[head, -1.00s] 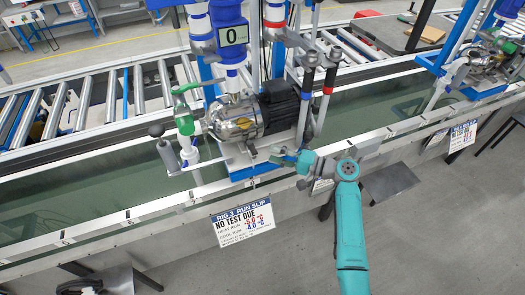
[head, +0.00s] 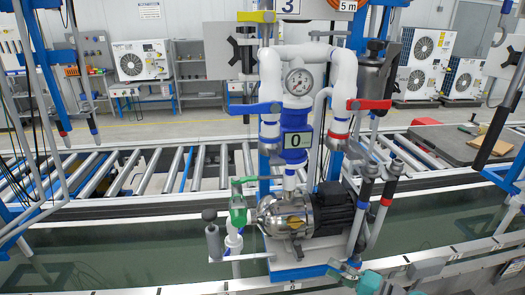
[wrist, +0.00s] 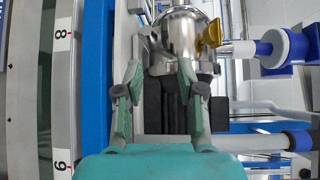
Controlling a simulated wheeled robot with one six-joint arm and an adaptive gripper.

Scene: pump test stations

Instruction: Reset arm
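My gripper (head: 345,272) shows at the bottom edge of the head view, just right of the pump's blue base; most of my teal arm is out of the picture. In the wrist view my gripper (wrist: 160,75) has its two grey-green fingers apart, with nothing held between them. The silver pump body (wrist: 183,38) and its dark motor part lie beyond the fingertips. In the head view the pump (head: 288,216) with its black motor (head: 335,207) stands on the blue base (head: 297,272).
White pipework with a gauge (head: 299,81), a blue meter (head: 296,140), a blue handle (head: 255,108) and a red handle (head: 369,104) rises above the pump. A green-handled valve (head: 238,204) stands left. A water trough (head: 110,245) and roller conveyor (head: 115,172) run across.

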